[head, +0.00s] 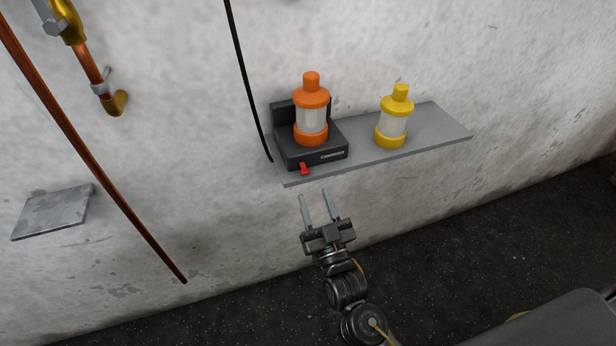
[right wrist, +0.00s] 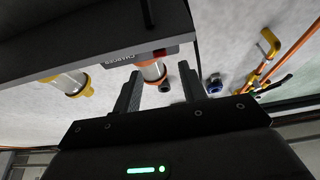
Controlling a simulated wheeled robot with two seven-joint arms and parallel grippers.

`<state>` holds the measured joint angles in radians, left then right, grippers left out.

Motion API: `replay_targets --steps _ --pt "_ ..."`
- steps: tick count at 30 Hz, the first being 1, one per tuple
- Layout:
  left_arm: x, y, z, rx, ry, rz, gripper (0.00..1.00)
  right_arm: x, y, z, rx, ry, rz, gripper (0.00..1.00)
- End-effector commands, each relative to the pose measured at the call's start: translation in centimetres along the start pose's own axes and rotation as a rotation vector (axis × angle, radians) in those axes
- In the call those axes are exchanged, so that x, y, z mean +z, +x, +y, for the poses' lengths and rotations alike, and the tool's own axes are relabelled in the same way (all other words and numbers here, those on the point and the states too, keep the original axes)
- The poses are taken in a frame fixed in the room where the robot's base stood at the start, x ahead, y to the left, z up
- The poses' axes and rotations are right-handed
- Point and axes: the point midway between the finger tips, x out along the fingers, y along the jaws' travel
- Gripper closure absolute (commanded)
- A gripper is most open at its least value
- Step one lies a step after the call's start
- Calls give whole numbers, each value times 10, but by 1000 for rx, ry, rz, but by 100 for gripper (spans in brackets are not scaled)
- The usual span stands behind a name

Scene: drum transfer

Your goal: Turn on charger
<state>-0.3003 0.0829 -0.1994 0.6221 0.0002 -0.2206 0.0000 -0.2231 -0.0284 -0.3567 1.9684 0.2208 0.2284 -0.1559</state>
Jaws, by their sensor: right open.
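The charger (head: 308,150) is a black box with a white label, standing on the left end of a grey wall shelf. A red switch (head: 305,169) sits low on its front, tilted downward. An orange lantern-like drum (head: 311,117) with a clear middle stands upright on the charger. My right gripper (head: 313,194) is open and empty, its fingers pointing up toward the shelf's front, below the switch and apart from it. The right wrist view looks upside down; the charger (right wrist: 128,57) and red switch (right wrist: 159,51) show just beyond the fingers. My left gripper is in neither view.
A yellow drum (head: 394,120) stands on the grey shelf (head: 440,128), right of the charger. A black cable (head: 243,75) hangs on the wall beside the charger. A copper pipe (head: 90,155) and a small grey plate (head: 53,212) are at left.

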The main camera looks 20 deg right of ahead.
Motion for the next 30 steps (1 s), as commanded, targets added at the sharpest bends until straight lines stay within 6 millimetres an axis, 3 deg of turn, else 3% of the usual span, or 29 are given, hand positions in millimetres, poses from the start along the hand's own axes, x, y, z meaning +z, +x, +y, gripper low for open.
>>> replay_targets --steps 3,9,22,30 --pt "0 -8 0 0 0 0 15 -3 24 0 0 0 1 58" --pt "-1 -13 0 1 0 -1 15 -1 49 0 -1 0 -1 58" --pt "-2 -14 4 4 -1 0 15 1 58 0 0 0 -2 58" --pt "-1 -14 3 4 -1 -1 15 1 57 0 0 0 -2 94"
